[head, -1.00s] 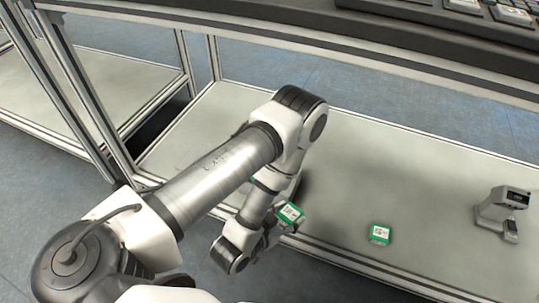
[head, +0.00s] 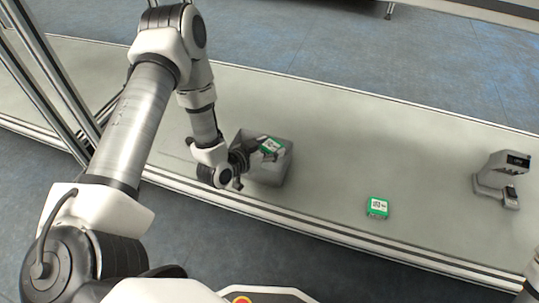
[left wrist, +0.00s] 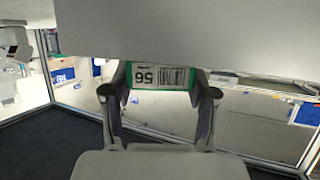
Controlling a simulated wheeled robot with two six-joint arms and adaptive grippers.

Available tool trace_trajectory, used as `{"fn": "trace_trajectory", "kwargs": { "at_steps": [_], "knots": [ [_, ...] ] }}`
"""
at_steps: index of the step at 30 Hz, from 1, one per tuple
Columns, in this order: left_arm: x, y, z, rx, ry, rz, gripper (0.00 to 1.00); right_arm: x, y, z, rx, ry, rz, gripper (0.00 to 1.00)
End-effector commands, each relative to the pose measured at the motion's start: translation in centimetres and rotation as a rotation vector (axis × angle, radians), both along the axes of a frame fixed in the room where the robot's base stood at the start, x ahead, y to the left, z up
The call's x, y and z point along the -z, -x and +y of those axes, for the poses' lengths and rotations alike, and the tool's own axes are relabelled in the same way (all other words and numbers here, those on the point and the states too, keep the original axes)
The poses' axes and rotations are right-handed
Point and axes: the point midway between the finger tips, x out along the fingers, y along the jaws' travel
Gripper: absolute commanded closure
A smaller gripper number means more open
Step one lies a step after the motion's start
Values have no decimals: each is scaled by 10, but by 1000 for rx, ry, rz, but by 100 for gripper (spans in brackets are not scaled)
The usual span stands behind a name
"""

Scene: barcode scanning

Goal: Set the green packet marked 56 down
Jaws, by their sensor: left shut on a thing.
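The green packet marked 56 (head: 271,146) is held in my left gripper (head: 262,149), above a grey box (head: 284,172) on the table. In the left wrist view the packet (left wrist: 158,77) shows its white label with a barcode and an upside-down 56. It sits between the two fingers of the left gripper (left wrist: 160,92), which are shut on it. In the head view I cannot tell how high the packet is over the box. My right gripper is not in view.
A second green packet (head: 377,207) with a white label lies on the grey table (head: 340,130) near its front edge. A grey scanner (head: 500,178) stands at the right. The table between the box and the scanner is otherwise clear.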

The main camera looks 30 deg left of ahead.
Motion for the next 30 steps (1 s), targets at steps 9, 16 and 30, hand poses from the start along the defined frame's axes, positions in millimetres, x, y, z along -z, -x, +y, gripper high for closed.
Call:
{"fn": "trace_trajectory", "kwargs": {
  "at_steps": [9,16,30],
  "knots": [
    [14,0,0,-1,0,-1,83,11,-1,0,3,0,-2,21],
    [22,0,0,-1,0,-1,83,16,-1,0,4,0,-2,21],
    [26,0,0,-1,1,-1,32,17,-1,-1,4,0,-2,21]
  ]
}}
